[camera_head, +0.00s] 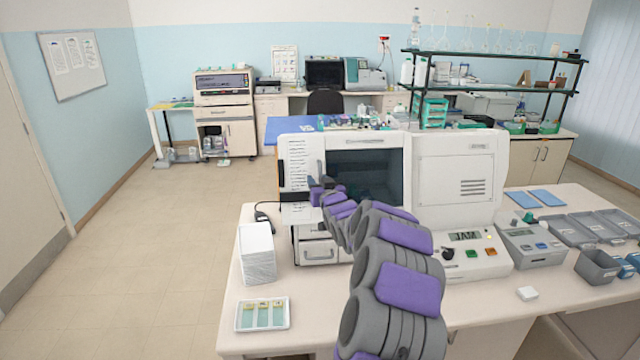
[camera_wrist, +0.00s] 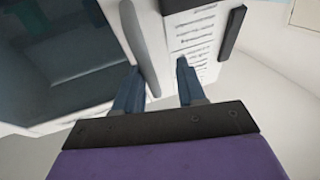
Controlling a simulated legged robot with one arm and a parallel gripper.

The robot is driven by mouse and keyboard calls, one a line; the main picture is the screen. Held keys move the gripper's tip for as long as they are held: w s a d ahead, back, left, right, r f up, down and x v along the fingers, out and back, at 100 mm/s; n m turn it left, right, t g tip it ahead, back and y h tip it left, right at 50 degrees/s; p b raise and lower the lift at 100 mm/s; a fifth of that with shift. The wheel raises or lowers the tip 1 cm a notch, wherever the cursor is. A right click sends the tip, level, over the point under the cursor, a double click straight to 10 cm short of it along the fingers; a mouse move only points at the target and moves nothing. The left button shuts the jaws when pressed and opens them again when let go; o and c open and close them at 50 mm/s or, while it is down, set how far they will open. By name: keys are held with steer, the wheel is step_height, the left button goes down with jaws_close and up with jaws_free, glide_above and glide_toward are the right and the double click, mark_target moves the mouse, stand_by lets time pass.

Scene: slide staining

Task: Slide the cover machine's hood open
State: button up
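The cover machine (camera_head: 455,165) is a large white box on the near bench. Its hood has a dark window (camera_head: 365,175), which also shows at the left of the wrist view (camera_wrist: 60,60), and the hood looks closed. My gripper (camera_head: 318,188) is in front of the machine's left part. In the wrist view my gripper (camera_wrist: 160,86) has its two fingers apart. The handle's lower end appears between them, closer to the left finger; I cannot tell whether they touch.
A stack of white trays (camera_head: 256,255) and a tray of slides (camera_head: 262,314) lie left of my arm. A control panel (camera_head: 470,255) with a display reading "JAM" is at the right. A dark bar (camera_wrist: 232,32) is right of the slotted panel.

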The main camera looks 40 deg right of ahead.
steer(key=shift+d+f, duration=0.2)
steer(key=shift+d, duration=0.3)
steer(key=shift+c, duration=0.4)
steer(key=shift+s+d+f, duration=0.1)
steer(key=shift+d, duration=0.4)
steer(key=shift+c, duration=2.3)
steer(key=shift+a, duration=0.45)
jaws_close()
